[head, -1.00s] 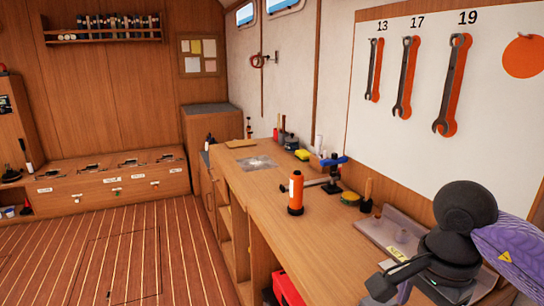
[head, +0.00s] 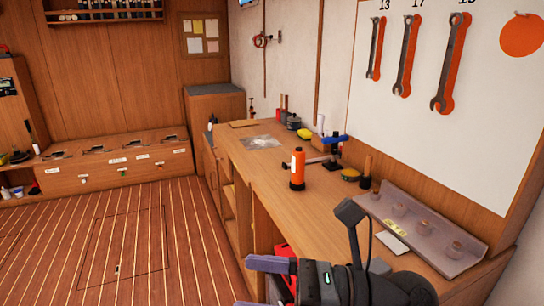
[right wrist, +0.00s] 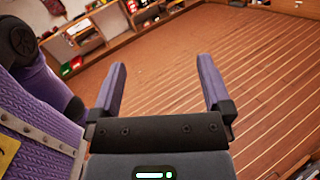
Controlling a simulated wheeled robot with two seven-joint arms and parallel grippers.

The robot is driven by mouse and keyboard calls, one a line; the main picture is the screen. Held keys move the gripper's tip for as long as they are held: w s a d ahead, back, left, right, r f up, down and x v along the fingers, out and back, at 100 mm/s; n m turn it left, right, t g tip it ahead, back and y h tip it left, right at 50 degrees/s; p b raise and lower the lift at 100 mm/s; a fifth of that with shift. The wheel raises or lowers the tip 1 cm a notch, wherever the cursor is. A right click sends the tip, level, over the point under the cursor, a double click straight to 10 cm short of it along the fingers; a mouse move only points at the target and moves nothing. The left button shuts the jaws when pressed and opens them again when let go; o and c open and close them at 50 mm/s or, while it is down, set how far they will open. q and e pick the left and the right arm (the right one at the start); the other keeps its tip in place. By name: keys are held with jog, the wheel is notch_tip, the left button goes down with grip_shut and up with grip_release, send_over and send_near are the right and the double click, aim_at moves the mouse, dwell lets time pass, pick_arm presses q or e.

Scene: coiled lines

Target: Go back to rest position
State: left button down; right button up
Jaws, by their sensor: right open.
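My right gripper (right wrist: 161,62) is open and empty in the right wrist view, its two purple fingers apart over the striped wooden floor. In the head view the right gripper (head: 247,282) is at the bottom, in front of the near end of the workbench (head: 270,190), fingers pointing left. My left gripper is not in the head view. Nothing is held.
An orange bottle (head: 297,168) stands upright on the bench. Wrenches (head: 405,55) hang on the white board. The floor (head: 110,245) left of the bench is clear.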

jog(key=w+d+m+t+h, duration=0.35)
jog(key=m+t, duration=0.55)
jog(key=m, duration=0.4)
jog(key=w+d+m+t+h, duration=0.2)
jog(key=d+m+t+h, duration=0.15)
jog(key=m+t, duration=0.7)
jog(key=s+d+f+m+g+h, duration=0.2)
jog(key=d+f+m+g+h, duration=0.5)
jog(key=f+m+h, duration=0.8)
jog(key=s+d+f+m+g+y, duration=0.1)
jog(key=s+f+m+g+y, duration=0.1)
jog(key=s+f+m+g, duration=0.55)
jog(key=s+d+f+m+g+y, duration=0.1)
jog(key=s+f+m+g, duration=0.25)
jog(key=s, duration=0.75)
notch_tip(320, 180, down, 18)
jog(key=s+n+g, duration=0.1)
jog(key=s+g, duration=0.1)
jog(key=s, duration=0.1)
jog(key=s+d+f, duration=0.3)
jog(key=s+f, duration=0.7)
jog(key=s, duration=0.2)
jog(key=shift+s+d+f+g, duration=0.15)
jog(key=shift+s+d+g, duration=0.2)
jog(key=shift+d+g, duration=0.1)
